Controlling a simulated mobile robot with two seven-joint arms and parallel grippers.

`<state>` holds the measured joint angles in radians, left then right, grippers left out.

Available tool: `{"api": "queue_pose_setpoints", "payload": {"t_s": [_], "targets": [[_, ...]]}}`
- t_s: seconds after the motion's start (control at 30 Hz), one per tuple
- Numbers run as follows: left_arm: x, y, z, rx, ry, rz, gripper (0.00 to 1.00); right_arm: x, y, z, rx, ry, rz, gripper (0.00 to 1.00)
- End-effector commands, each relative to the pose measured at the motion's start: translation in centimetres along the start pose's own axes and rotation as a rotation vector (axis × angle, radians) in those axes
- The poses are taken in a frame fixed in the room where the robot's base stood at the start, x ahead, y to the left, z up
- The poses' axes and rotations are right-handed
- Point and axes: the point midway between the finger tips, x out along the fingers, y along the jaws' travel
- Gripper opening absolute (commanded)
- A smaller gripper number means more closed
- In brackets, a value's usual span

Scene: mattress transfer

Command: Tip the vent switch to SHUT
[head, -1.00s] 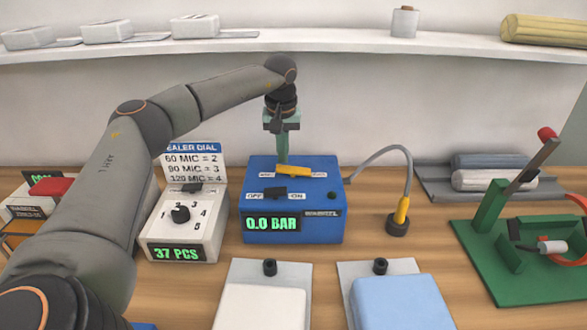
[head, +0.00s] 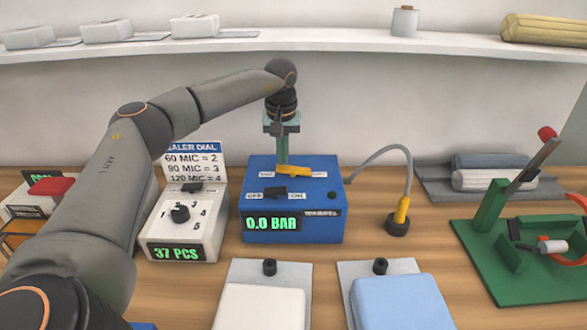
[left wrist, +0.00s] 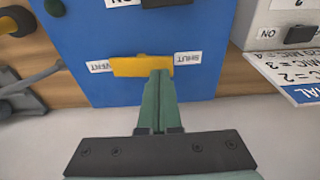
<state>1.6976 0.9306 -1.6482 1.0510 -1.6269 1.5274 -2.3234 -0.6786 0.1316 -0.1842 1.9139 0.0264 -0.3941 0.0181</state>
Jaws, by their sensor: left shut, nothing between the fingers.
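A blue box (head: 315,225) with a "0.0 BAR" readout stands in the middle of the bench. The yellow vent switch (head: 296,171) is on its top, towards the back. In the left wrist view the switch (left wrist: 125,67) lies between a VENT label (left wrist: 101,66) on the left and a SHUT label (left wrist: 187,58) on the right. My left gripper (head: 283,164) is shut and empty, pointing down. Its fingertips (left wrist: 160,73) are at the SHUT half of the switch and seem to touch it. They cover part of it. My right gripper is out of view.
A black OFF/ON switch (head: 282,193) sits in front of the yellow one. A white dial box (head: 183,222) stands close on the left, with a sign behind it. A grey hose with a yellow nozzle (head: 402,211) is on the right. A shelf (head: 330,42) runs along the back.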

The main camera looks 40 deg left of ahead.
Motion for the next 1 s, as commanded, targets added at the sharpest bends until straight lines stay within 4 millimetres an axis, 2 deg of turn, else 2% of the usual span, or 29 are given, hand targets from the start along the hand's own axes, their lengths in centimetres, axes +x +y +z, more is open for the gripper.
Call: {"api": "queue_pose_setpoints", "payload": {"t_s": [1.0], "targets": [[1.1,0.0,0.2,0.0,0.001,0.001,0.0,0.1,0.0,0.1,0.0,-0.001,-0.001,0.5]]}}
